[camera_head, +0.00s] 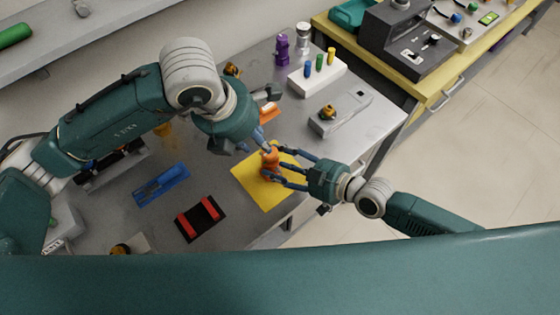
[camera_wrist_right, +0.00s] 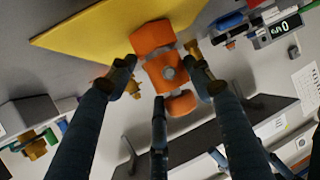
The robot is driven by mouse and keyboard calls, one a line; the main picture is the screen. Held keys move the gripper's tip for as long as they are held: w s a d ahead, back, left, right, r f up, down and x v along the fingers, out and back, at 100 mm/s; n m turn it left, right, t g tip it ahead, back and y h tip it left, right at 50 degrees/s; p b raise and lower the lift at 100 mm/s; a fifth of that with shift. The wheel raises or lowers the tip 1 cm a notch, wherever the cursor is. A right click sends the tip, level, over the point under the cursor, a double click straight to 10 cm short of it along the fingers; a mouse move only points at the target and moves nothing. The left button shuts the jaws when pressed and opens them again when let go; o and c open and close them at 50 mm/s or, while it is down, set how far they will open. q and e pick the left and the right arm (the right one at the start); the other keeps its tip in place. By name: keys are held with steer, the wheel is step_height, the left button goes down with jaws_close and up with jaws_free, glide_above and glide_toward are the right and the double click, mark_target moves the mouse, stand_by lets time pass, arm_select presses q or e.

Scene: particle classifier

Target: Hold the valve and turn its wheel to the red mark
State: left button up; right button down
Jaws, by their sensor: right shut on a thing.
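The orange valve (camera_head: 270,160) is over the yellow mat (camera_head: 256,196) near the table's front edge. In the right wrist view the valve (camera_wrist_right: 168,70) shows orange lobes around a grey hub, with brass-coloured parts at its sides. My right gripper (camera_head: 281,169) comes from the right and is shut on the valve, its blue fingers on both sides of it. My left gripper (camera_head: 262,140) reaches down at the valve's upper left, its fingers close to it. Its own wrist hides most of it, so its opening and any contact are unclear. I cannot make out a red mark.
A blue tray (camera_head: 161,185) and a black tray with red strips (camera_head: 200,218) lie left of the mat. Clear tabletop lies between trays and mat.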

arm_select(q)
steer(key=shift+o, duration=1.3)
steer(key=shift+s+d+r, duration=0.1)
steer(key=shift+r, duration=0.05)
steer(key=w+d+f+n, duration=0.1)
steer(key=f, duration=0.2)
steer(key=f+n+t, duration=0.1)
steer(key=f, duration=0.2)
steer(key=w+d+f+n, duration=0.1)
steer(key=f, duration=0.2)
steer(key=shift+w+d+f+y, duration=0.25)
steer(key=shift+w+d+y, duration=0.05)
steer(key=shift+w+y, duration=0.1)
steer(key=c, duration=1.1)
steer(key=m+h, duration=0.1)
steer(key=m, duration=0.2)
steer(key=shift+m+g, duration=0.3)
steer(key=shift+m, duration=0.1)
steer(key=shift+r, duration=0.1)
steer(key=shift+d, duration=0.1)
